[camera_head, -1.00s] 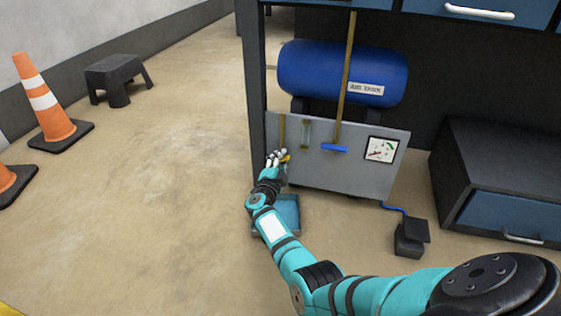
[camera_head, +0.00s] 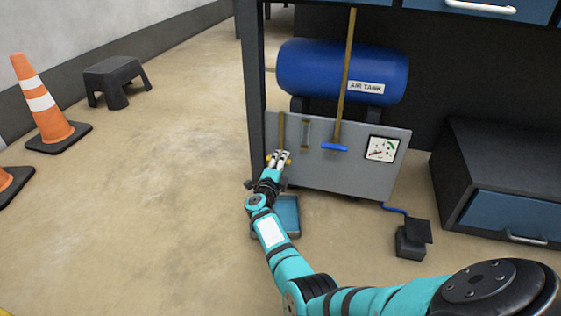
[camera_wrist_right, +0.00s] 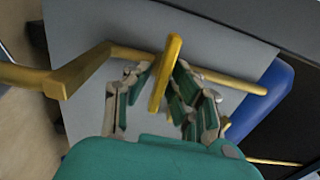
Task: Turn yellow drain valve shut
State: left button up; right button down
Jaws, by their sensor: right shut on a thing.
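The yellow drain valve (camera_wrist_right: 165,72) shows in the right wrist view as a yellow bar handle standing between the two fingers, in front of a grey panel. My right gripper (camera_wrist_right: 161,88) is shut on this handle, with a finger on each side. In the head view my right gripper (camera_head: 279,157) is at the lower left of the grey panel (camera_head: 352,172). Small yellow bits of the valve (camera_head: 289,160) show beside the fingers there; the rest is hidden by the gripper. My left gripper is not in view.
A blue air tank (camera_head: 322,72) sits above the panel, with a blue-handled valve (camera_head: 334,147) and a gauge (camera_head: 382,149) to the right. A blue tray (camera_head: 288,212) lies on the floor below the valve. A dark table leg (camera_head: 250,90) stands close left. Open floor lies left.

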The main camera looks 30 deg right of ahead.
jog(key=shift+f, duration=0.1)
jog(key=c, duration=1.4)
grip_release()
